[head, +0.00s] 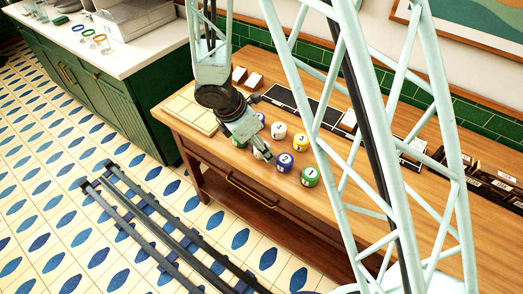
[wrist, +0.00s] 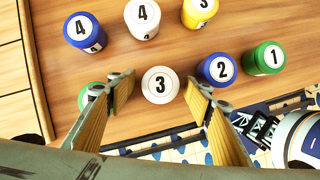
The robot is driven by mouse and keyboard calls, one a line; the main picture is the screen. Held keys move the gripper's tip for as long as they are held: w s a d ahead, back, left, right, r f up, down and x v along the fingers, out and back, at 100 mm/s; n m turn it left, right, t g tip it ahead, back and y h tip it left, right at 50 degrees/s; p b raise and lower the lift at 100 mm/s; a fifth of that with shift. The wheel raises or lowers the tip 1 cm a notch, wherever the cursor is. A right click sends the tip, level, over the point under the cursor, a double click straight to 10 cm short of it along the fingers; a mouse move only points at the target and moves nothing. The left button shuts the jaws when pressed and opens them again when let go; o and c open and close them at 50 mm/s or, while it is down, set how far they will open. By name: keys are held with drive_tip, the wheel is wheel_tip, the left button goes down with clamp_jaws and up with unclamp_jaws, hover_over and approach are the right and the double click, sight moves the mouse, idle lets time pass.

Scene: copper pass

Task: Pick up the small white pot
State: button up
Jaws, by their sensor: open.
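A white pot marked 3 (wrist: 160,85) stands upright on the wooden counter, in the middle of the wrist view. My gripper (wrist: 158,92) is open, with one finger on each side of this pot and visible gaps between. In the head view my gripper (head: 254,146) hangs low over the counter and largely hides that pot. Another white pot, marked 4 (wrist: 142,18), stands farther up in the wrist view and also shows in the head view (head: 279,130). I cannot tell whether the fingertips reach down beside the pot marked 3.
A blue pot marked 2 (wrist: 218,69) stands close beside the right finger, and a green pot marked 1 (wrist: 264,58) beyond it. Another green pot (wrist: 92,95) is partly hidden by the left finger. A blue pot marked 4 (wrist: 85,32) and a yellow pot (wrist: 200,11) stand farther back.

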drive_tip(key=shift+c, duration=0.6)
drive_tip(key=c, duration=0.9)
drive_tip(key=shift+r, duration=0.1)
drive_tip(key=shift+r+p, duration=0.5)
drive_tip(key=shift+r, duration=1.05)
drive_tip(key=shift+s+a+r, duration=0.1)
drive_tip(key=shift+s+r, duration=0.05)
drive_tip(key=shift+r, duration=0.05)
drive_tip(key=s+a+r, duration=0.1)
drive_tip(key=s+a, duration=0.6)
drive_tip(key=s, duration=0.6)
drive_tip(key=shift+s+a+r, duration=0.15)
drive_tip(key=shift+s+a, duration=0.05)
drive_tip(key=shift+s, duration=0.2)
